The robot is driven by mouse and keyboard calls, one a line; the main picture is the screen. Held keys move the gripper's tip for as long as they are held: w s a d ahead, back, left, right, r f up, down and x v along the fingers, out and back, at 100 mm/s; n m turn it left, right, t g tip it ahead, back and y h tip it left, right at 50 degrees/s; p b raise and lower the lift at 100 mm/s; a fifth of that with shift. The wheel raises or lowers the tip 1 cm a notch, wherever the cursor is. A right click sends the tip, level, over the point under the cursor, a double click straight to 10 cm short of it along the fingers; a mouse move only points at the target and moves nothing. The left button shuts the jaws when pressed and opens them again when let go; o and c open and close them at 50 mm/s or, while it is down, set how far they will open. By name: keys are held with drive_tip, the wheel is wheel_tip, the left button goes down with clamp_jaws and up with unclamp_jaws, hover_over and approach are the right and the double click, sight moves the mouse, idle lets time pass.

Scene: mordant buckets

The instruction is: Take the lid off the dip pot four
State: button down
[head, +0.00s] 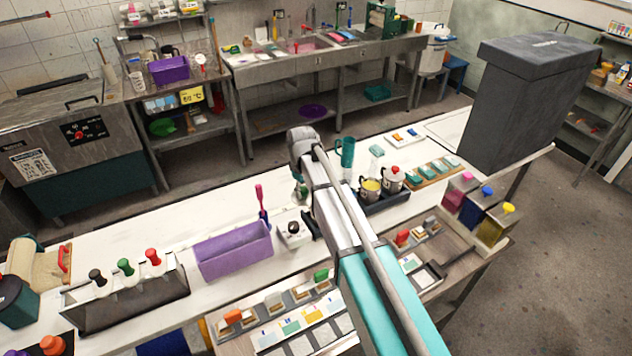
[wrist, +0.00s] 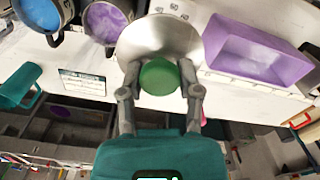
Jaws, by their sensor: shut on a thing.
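My gripper (wrist: 160,85) is shut on a round green knob (wrist: 159,76) in the wrist view, one finger on each side. The knob sits on a wide silver metal lid (wrist: 150,35). No pot shows beneath the lid, and I cannot tell how high it is above the white counter. In the head view my arm largely hides the gripper, and a bit of green (head: 302,192) shows there.
A purple bin (wrist: 255,52) stands right of the lid in the wrist view; it also shows in the head view (head: 235,252). A yellow-filled pot (head: 370,189) and a red-knobbed pot (head: 392,179) stand in a dark tray right of my arm.

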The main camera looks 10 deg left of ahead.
drive_tip(key=shift+s+a+r+p, duration=0.25)
drive_tip(key=shift+s+a+r, duration=0.15)
drive_tip(key=shift+s, duration=0.3)
drive_tip(key=shift+s+a+r+p, duration=0.35)
drive_tip(key=shift+s+a, duration=0.15)
drive_tip(key=shift+s, duration=0.2)
drive_tip(key=shift+s+a+r+p, duration=0.2)
drive_tip(key=shift+s+a+r, duration=0.2)
drive_tip(key=shift+s, duration=0.3)
drive_tip(key=shift+f, duration=0.1)
wheel_tip(320, 180, down, 14)
drive_tip(key=b, duration=1.4)
drive_tip(key=shift+f+b, duration=0.25)
drive_tip(key=shift+b, duration=0.05)
drive_tip(key=shift+s+a, duration=0.1)
drive_tip(key=shift+s, duration=0.05)
